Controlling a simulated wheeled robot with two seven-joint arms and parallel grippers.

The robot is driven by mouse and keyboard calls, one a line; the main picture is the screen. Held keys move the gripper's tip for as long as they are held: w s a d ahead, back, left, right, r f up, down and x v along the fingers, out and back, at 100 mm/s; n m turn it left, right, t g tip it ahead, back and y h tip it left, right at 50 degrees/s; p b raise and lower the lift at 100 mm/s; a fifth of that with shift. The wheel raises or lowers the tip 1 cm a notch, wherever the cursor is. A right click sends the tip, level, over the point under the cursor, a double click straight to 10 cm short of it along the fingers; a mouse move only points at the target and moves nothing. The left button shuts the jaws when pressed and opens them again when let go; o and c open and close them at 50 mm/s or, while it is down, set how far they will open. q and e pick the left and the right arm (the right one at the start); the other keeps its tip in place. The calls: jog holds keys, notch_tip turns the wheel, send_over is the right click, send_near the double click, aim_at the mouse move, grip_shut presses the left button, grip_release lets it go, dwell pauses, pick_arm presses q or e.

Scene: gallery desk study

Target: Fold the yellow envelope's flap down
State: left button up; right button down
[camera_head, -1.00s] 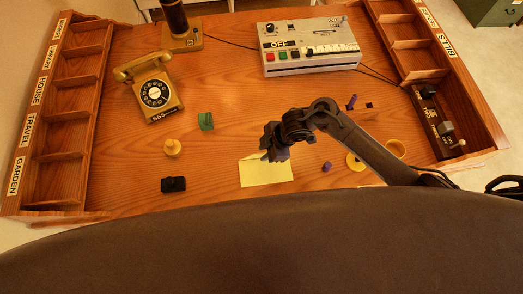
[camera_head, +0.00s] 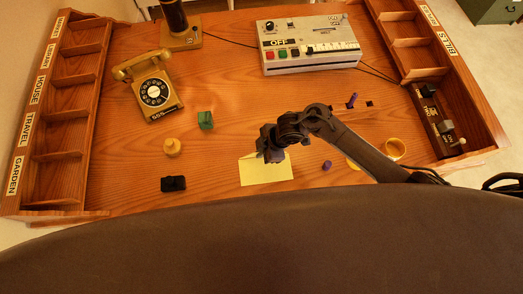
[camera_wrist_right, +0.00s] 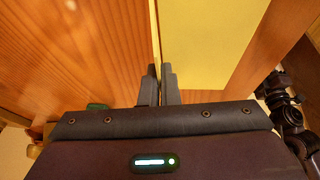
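The yellow envelope (camera_head: 264,173) lies on the desk near its front edge, just below my right gripper (camera_head: 272,157) in the head view. In the right wrist view the envelope (camera_wrist_right: 205,45) fills the upper middle, with a narrow yellow strip along its left side, which looks like the flap (camera_wrist_right: 155,30). My right gripper's fingers (camera_wrist_right: 160,75) are close together at that strip, with only a thin gap between them. I see nothing clearly gripped. The fingers and wrist hide part of the envelope's far edge in the head view. My left gripper is not in view.
A black block (camera_head: 173,184), a yellow knobbed piece (camera_head: 172,147) and a green block (camera_head: 206,120) stand left of the envelope. A purple piece (camera_head: 327,165) and a yellow ring (camera_head: 396,148) are to its right. A telephone (camera_head: 154,90) and a grey console (camera_head: 310,48) stand behind.

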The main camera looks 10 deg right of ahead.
jog(key=shift+s+d+f+t+b, duration=0.1)
jog(key=shift+s+f+t+b, duration=0.2)
jog(key=shift+t+b, duration=0.15)
jog(key=t+b, duration=0.2)
jog(key=b, duration=0.1)
jog(key=shift+s+f+n, duration=0.25)
jog(key=shift+s+n, duration=0.15)
jog(key=shift+s+r+t+b, duration=0.15)
jog(key=shift+r+t+b, duration=0.1)
jog(key=shift+t+b, duration=0.3)
jog(key=c, duration=1.6)
grip_release()
jog(key=shift+r, duration=0.1)
jog(key=shift+c, duration=0.2)
